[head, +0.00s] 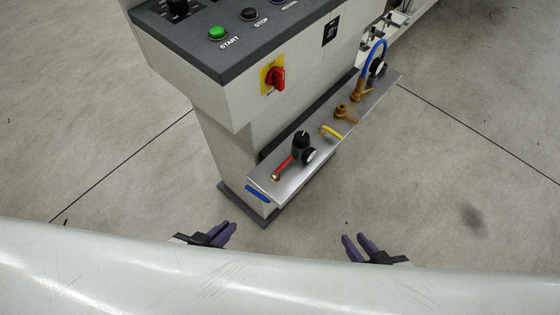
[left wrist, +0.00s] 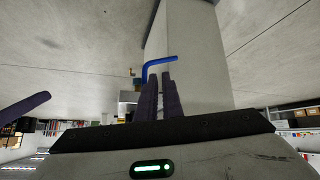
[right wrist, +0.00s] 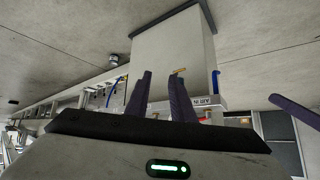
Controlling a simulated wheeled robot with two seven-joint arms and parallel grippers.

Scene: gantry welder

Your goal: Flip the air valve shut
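A blue lever handle (head: 257,194) is at the near left end of the metal shelf on the machine's side; I take it for the air valve. It shows bent in the left wrist view (left wrist: 160,64), beyond the fingertips, and upright in the right wrist view (right wrist: 215,83) beside a plate with partly hidden lettering. My left gripper (head: 232,228) is in front of and below the lever, apart from it, its fingers slightly parted and empty. My right gripper (head: 353,240) is open and empty, farther right and clear of the shelf.
The metal shelf (head: 290,188) carries a red-handled fitting (head: 284,165), a black regulator (head: 301,142), a yellow handle (head: 331,132) and brass fittings with a blue hose (head: 372,52). Above are a red rotary switch (head: 277,78) and a green start button (head: 217,33). Floor around is clear.

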